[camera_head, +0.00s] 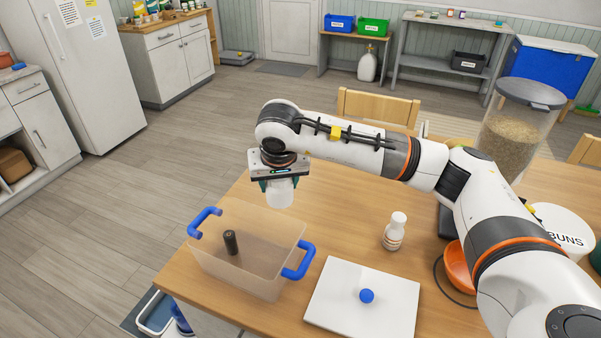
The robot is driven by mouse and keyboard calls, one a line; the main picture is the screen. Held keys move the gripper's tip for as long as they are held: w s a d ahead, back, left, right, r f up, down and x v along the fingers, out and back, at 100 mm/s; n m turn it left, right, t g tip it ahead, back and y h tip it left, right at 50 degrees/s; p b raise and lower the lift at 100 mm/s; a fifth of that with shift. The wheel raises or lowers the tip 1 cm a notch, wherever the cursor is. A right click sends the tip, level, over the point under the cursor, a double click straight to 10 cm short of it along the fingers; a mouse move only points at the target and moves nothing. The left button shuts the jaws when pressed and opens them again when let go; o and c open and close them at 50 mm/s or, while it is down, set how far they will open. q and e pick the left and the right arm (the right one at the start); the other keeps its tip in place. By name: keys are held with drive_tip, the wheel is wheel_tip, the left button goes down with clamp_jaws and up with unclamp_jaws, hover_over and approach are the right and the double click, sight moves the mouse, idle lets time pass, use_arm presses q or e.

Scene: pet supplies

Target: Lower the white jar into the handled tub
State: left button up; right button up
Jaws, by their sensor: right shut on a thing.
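My right gripper (279,183) points down and is shut on the white jar (280,194). It holds the jar in the air near the back right corner of the tub, above the rim in the picture. The handled tub (240,272) is clear with a tan tint and has two blue handles. It stands at the left end of the wooden table. A dark cylinder (231,242) stands upright inside it. The gripper's fingers partly hide the jar's top. My left gripper is not in view.
A white board (340,300) with a blue ball (367,296) lies right of the tub. A white bottle (395,230) stands behind the board. An orange bowl (459,265) and a large grain container (508,135) are further right, partly behind my right arm.

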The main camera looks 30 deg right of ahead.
drive_tip(key=a+f+b, duration=0.1)
drive_tip(key=a+b, duration=0.1)
drive_tip(key=a, duration=0.6)
drive_tip(key=shift+s+a+f, duration=0.2)
drive_tip(key=shift+s+a, duration=0.2)
drive_tip(key=shift+s, duration=0.05)
drive_tip(key=shift+b, duration=0.3)
drive_tip(key=shift+w+d+b, duration=0.15)
drive_tip(key=shift+w+b, duration=0.15)
drive_tip(key=shift+f, duration=0.1)
drive_tip(key=shift+f+b, duration=4.75)
drive_tip(key=shift+f, duration=0.3)
drive_tip(key=o, duration=1.1)
